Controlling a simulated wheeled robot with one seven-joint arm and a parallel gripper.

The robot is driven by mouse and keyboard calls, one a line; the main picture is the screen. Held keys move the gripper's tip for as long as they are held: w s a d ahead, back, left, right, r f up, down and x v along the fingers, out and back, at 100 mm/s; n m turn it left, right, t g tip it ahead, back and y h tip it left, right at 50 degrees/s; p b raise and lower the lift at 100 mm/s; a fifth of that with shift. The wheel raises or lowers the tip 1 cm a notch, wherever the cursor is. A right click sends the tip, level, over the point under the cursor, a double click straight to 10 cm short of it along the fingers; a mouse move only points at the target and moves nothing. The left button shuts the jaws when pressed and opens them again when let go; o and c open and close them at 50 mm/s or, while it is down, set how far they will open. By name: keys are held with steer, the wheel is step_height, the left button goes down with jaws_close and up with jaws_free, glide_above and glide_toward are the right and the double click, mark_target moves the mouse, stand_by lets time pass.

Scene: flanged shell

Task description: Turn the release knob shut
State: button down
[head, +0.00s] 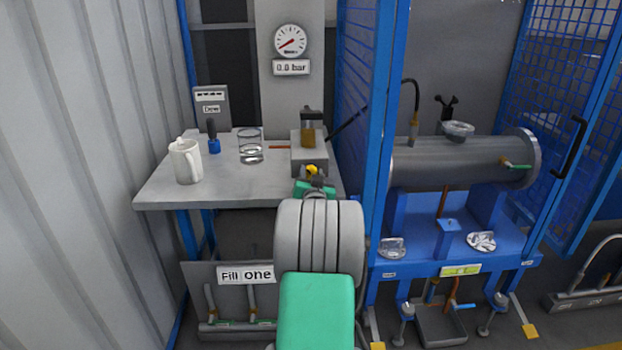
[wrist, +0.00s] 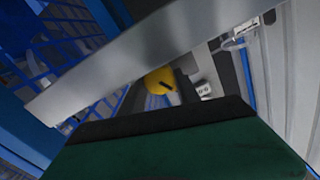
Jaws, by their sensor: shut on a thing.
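The release knob (head: 312,170) is small and yellow, on the front of a grey block (head: 309,157) at the right end of the bench. In the wrist view the yellow knob (wrist: 159,80) shows a black mark on its face. It sits between a grey finger and a dark-edged green finger. My gripper (head: 313,181) is at the knob and shut on it; the wrist view shows my gripper (wrist: 162,88) from close up. My arm hides part of the block's front and the fingertips in the head view.
The bench (head: 230,187) carries a white mug (head: 185,162), a glass (head: 250,146) and a blue-based tool (head: 213,140). A dial gauge (head: 290,41) hangs above. A blue cage post (head: 388,150) stands close right of my arm, with a grey flanged cylinder (head: 455,165) beyond it.

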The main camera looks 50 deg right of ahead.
steer(key=m+b, duration=0.2)
steer(key=m, duration=0.3)
steer(key=shift+s+d+f+m+b, duration=0.1)
steer(key=shift+m+b, duration=0.2)
steer(key=shift+b, duration=0.05)
stand_by(0.4)
steer(key=c, duration=0.9)
jaws_free()
